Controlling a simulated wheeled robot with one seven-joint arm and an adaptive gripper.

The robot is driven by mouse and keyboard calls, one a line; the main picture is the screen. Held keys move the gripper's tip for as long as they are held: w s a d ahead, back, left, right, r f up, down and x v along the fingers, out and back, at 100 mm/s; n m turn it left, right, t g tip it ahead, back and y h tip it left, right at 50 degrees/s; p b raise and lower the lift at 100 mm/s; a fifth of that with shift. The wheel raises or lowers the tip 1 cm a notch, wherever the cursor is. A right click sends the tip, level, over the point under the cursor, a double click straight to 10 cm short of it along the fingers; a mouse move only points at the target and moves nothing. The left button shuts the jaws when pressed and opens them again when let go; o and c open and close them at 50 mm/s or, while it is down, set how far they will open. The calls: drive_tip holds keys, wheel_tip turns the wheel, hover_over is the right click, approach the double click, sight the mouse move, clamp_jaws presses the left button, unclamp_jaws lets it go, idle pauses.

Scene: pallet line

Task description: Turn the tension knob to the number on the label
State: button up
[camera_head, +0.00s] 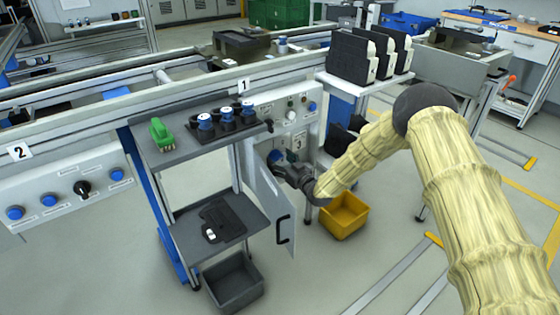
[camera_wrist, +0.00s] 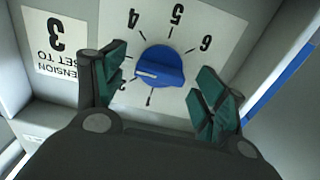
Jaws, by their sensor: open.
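The blue tension knob (camera_wrist: 162,68) sits on a white dial plate (camera_wrist: 185,32) in the wrist view, which shows the print upside down. I can read 4, 5 and 6 above and right of the knob, and a 2 at its lower left. The left finger covers the place between 2 and 4. The knob's white line points left, near the 2. My gripper (camera_wrist: 160,82) is open, a finger on each side of the knob, with gaps. In the head view my gripper (camera_head: 280,167) reaches into the open cabinet.
The open cabinet door (camera_head: 272,205) stands just left of and below my gripper. A shelf stand (camera_head: 195,150) with a green piece and black-blue parts is left. A yellow bin (camera_head: 344,214) is on the floor below my arm. A rack of black cases (camera_head: 368,55) stands behind.

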drive_tip(key=v, duration=1.1)
drive_tip(key=s+d+f+m+g+h, duration=0.2)
drive_tip(key=s+f+g+h, duration=0.1)
drive_tip(key=s+f, duration=0.75)
drive_tip(key=s+d+f+m+g+h, duration=0.1)
drive_tip(key=s+d+f+g+h, duration=0.3)
drive_tip(key=s, duration=0.7)
drive_tip(key=s+d+f+m+g, duration=0.15)
drive_tip(key=s+f, duration=0.35)
drive_tip(key=s, duration=0.6)
drive_tip(key=s+d+f+m+g+h, duration=0.25)
drive_tip(key=s+d+f, duration=0.2)
drive_tip(key=s, duration=0.65)
drive_tip(key=s+d+r+g+h, duration=0.1)
drive_tip(key=s+d+g, duration=0.3)
drive_tip(key=s, duration=1.1)
wheel_tip(320, 180, up, 21)
drive_tip(key=p, duration=2)
drive_tip(key=shift+w+m+p, duration=0.3)
drive_tip(key=shift+w+p, duration=0.1)
